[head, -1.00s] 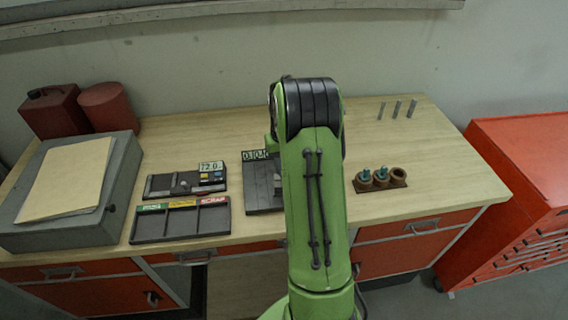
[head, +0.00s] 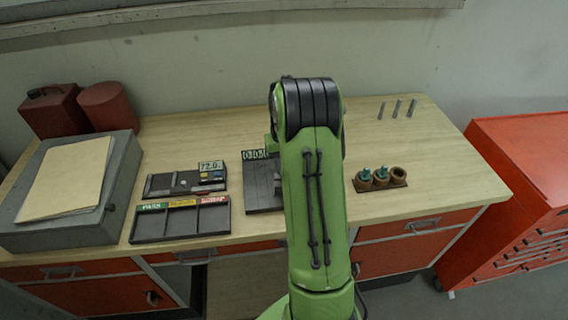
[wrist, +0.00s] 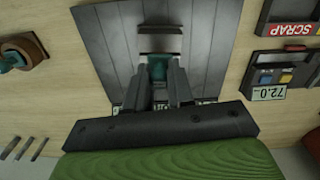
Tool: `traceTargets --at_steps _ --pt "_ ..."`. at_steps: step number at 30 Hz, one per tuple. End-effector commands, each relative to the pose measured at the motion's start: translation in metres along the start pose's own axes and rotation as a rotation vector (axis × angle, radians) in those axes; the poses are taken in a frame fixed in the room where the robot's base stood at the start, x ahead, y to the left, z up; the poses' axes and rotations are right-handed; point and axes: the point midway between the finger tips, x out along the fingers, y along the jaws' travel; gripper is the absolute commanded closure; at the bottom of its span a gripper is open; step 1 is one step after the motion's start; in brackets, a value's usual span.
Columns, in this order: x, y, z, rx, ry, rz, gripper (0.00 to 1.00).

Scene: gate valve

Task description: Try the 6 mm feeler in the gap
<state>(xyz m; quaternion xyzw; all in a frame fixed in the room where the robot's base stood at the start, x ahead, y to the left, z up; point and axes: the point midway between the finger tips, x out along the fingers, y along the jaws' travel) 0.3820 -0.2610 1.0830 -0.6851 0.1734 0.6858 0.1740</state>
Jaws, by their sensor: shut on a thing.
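The dark grey gauge plate (head: 262,196) lies at the middle of the bench, partly hidden by my arm. In the wrist view the plate (wrist: 113,43) shows with two short dark bars (wrist: 160,29) across it. My gripper (wrist: 159,70) is over the plate, its fingers shut on a teal-handled feeler (wrist: 157,73). The feeler's tip is hidden, so I cannot tell whether it is in the gap. Its size mark cannot be read. Two other teal-handled feelers (head: 382,172) stand in the brown holder (head: 398,177), whose right cup is empty.
A tray with PASS and other labels (head: 180,222) and a small panel reading 72.0 (head: 211,168) lie left of the plate. A grey box (head: 120,180) and red cans fill the left end.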

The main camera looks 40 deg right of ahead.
Motion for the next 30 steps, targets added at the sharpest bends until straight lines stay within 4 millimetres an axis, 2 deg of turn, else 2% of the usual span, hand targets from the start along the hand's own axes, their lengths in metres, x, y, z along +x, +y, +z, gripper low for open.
traceTargets --at_steps 20,30 --pt "-0.019 0.000 0.000 0.000 0.002 0.000 1.00" --pt "-0.052 0.000 0.000 0.000 0.002 0.001 1.00"
